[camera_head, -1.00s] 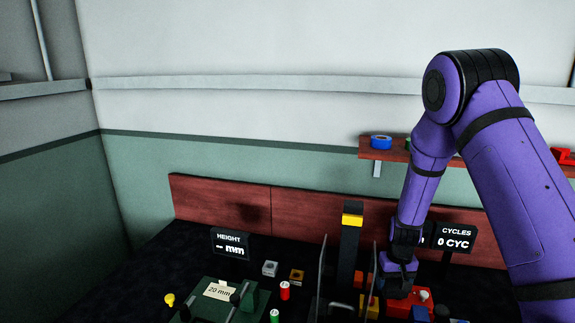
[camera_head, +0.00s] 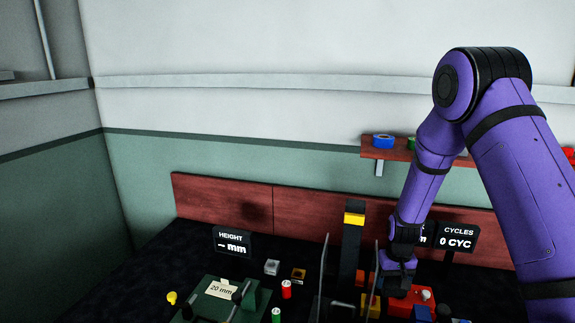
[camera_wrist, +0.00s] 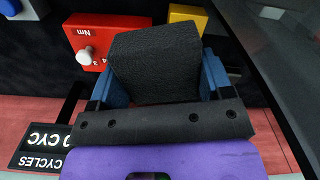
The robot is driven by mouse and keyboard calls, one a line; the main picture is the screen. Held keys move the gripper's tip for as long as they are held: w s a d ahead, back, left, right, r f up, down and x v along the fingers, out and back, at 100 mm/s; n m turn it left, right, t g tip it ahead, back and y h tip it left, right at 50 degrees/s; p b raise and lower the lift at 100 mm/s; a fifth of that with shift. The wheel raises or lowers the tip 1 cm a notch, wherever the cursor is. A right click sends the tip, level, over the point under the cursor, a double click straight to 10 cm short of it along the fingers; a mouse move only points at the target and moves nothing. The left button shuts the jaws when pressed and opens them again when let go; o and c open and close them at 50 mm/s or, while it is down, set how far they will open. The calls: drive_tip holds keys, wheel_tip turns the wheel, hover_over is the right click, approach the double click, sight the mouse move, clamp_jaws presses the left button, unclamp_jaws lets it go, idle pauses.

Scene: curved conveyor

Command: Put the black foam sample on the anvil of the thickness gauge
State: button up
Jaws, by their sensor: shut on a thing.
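My gripper (camera_wrist: 156,82) is shut on the black foam sample (camera_wrist: 155,62). The foam is a dark, rough block between the two blue fingers in the wrist view. In the head view my gripper (camera_head: 396,280) is low at the right of the bench, and the foam cannot be made out there. A tall black post with a yellow block (camera_head: 354,219) stands left of my gripper. A green fixture with a 20 mm card (camera_head: 221,290) is further left. I cannot tell for sure which one is the thickness gauge, and no anvil is clearly visible.
A red box with a white knob (camera_wrist: 89,50) and a yellow part (camera_wrist: 187,14) lie close to the foam. Clear upright panels (camera_head: 323,270) flank the post. Small coloured parts lie around the green fixture.

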drive_tip(key=s+d+f+m, duration=0.2)
drive_tip(key=s+d, duration=0.1)
drive_tip(key=d, duration=0.3)
drive_tip(key=s+d+f+m, duration=0.1)
drive_tip(key=s+d+f, duration=0.15)
drive_tip(key=d, duration=0.45)
drive_tip(key=shift+s+f, duration=0.1)
drive_tip(key=shift+f, duration=4.7)
drive_tip(key=shift+f, duration=0.1)
drive_tip(key=o, duration=0.7)
